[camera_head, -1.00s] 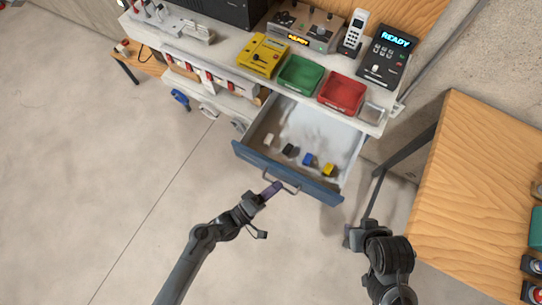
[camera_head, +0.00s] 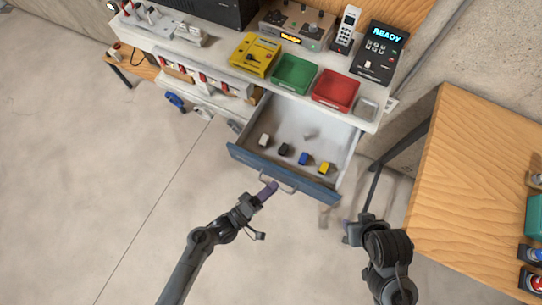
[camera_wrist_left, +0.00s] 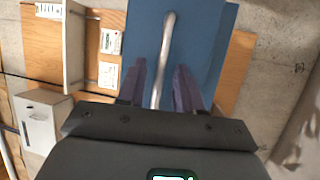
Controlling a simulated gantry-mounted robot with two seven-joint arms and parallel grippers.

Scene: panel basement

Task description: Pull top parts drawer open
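The top parts drawer, with a blue front (camera_head: 240,156), stands well out from under the workbench top. Several small white, black, blue and yellow blocks lie inside it. Its bar handle (camera_head: 285,188) is on the front face. In the left wrist view the handle bar (camera_wrist_left: 166,40) runs between the two purple fingers of my left gripper (camera_wrist_left: 160,85). The fingers are apart, with gaps beside the bar. My right gripper (camera_head: 349,232) hangs to the right below the drawer; its fingers are unclear.
The white bench top carries a yellow box (camera_head: 254,54), a green bin (camera_head: 294,72), a red bin (camera_head: 335,90) and a black READY device (camera_head: 379,52). A wooden table (camera_head: 480,180) stands at the right, near my right arm. The floor at the left is free.

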